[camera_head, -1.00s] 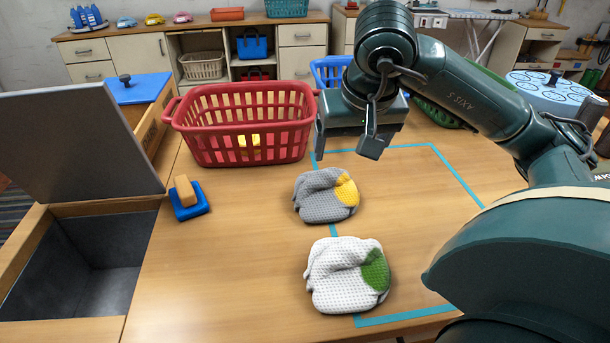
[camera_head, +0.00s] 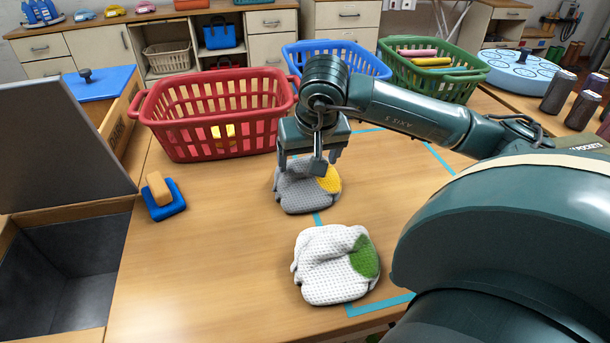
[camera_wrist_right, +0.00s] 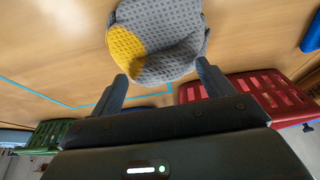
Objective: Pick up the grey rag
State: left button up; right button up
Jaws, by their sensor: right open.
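The grey rag (camera_head: 303,192) has a yellow patch and lies crumpled on the wooden table, over the left line of the blue tape. My right gripper (camera_head: 308,165) is open just above and behind it, and its fingers overlap the rag's far part in the head view. In the right wrist view the rag (camera_wrist_right: 158,40) shows beyond the two spread fingers (camera_wrist_right: 162,82), with its near edge between their tips. I cannot tell whether the fingers touch it. My left gripper is not in view.
A white rag with a green patch (camera_head: 325,270) lies in front of the grey one. A red basket (camera_head: 215,115) stands close behind to the left. Blue (camera_head: 340,60) and green (camera_head: 430,75) baskets stand farther back. A sponge on a blue block (camera_head: 163,197) and an open bin (camera_head: 60,270) are left.

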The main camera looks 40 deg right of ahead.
jog(key=shift+x, duration=1)
jog(key=c, duration=0.7)
jog(key=shift+r, duration=0.15)
jog(key=shift+c, duration=0.2)
